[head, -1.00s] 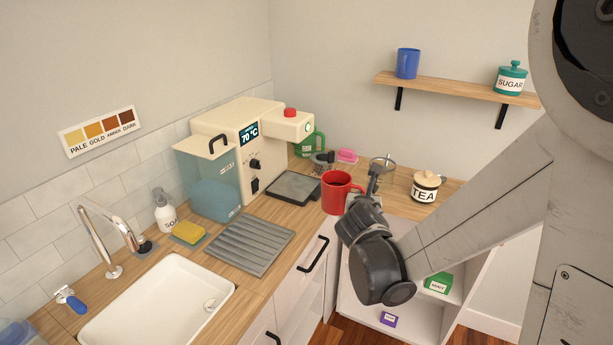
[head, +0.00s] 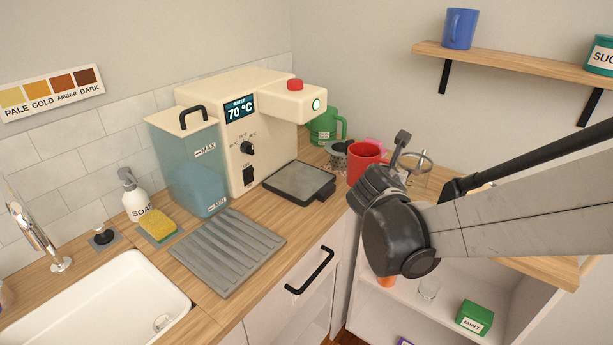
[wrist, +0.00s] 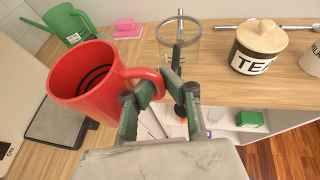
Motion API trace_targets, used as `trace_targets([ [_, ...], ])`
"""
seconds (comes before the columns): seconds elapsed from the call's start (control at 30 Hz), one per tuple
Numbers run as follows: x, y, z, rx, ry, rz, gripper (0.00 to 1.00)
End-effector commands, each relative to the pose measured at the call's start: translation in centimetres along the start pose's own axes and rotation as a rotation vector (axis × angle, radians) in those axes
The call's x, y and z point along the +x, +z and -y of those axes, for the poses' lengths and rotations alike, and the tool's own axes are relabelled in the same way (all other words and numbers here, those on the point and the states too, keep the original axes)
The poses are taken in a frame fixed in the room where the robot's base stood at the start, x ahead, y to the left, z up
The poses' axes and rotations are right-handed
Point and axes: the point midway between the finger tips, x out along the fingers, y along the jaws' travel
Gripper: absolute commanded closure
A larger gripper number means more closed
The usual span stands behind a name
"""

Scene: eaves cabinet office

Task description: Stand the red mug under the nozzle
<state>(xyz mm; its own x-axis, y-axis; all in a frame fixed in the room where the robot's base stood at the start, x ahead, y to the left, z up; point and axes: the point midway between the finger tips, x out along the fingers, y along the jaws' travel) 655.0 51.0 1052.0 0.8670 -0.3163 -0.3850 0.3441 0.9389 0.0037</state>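The red mug (head: 363,160) is upright or nearly so, to the right of the drip tray (head: 300,180). It is large in the wrist view (wrist: 88,85), where its open top and handle show. My gripper (wrist: 155,92) has its fingers on either side of the handle and appears shut on it. The handle points toward my gripper. In the head view my wrist hides the mug's lower part, so any gap above the counter cannot be judged. The cream machine (head: 238,135) has an overhanging head (head: 285,98) above the tray; the nozzle itself is not visible.
A green jug (head: 325,127) and a pink item (wrist: 127,29) stand behind the mug. A glass vessel (wrist: 180,45) and the TEA jar (wrist: 257,50) stand to its right. The tray looks empty. The counter's front edge and an open shelf lie below my arm.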

Motion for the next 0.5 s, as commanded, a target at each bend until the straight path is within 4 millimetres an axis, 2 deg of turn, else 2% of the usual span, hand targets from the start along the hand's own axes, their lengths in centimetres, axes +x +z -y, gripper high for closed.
trace_targets([
  [0.17,0.0,-0.4,-0.8,0.001,-0.003,0.003,1.00],
  [0.23,0.1,-0.2,-1.7,0.001,-0.003,0.002,1.00],
  [0.5,1.2,0.2,-7.7,0.001,-0.001,0.002,1.00],
])
